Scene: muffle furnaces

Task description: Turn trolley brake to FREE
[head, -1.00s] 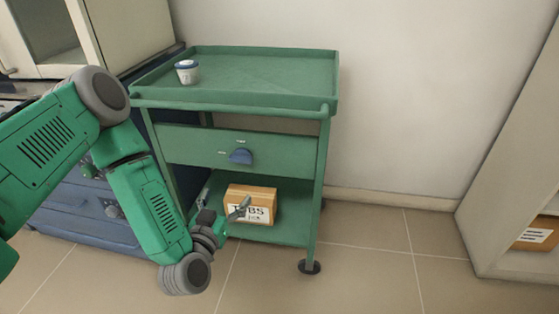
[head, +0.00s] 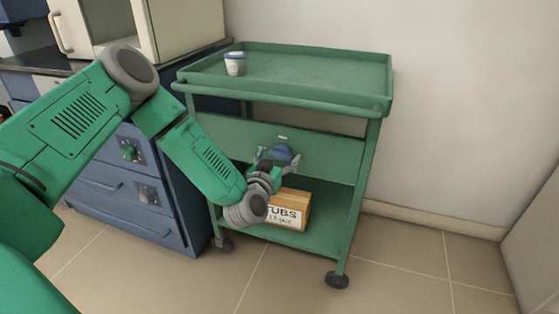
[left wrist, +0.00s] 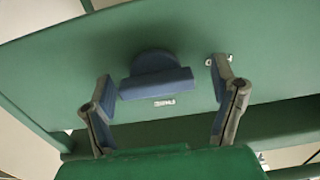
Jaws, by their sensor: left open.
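The green trolley (head: 300,65) stands against the wall. Its blue brake knob (head: 284,153) is on the front panel under the top tray, with a small white label (head: 282,138) above it. In the left wrist view the knob (left wrist: 155,82) has a straight bar lying nearly level, with a label (left wrist: 163,102) beside it. I cannot read the lettering surely. My left gripper (head: 275,158) is open at the panel, one finger on each side of the knob with gaps between. My right gripper is not in view.
A white cup with a blue rim (head: 235,64) stands on the trolley's top tray. Blue cabinets (head: 165,195) stand close on the left. Floor in front is clear.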

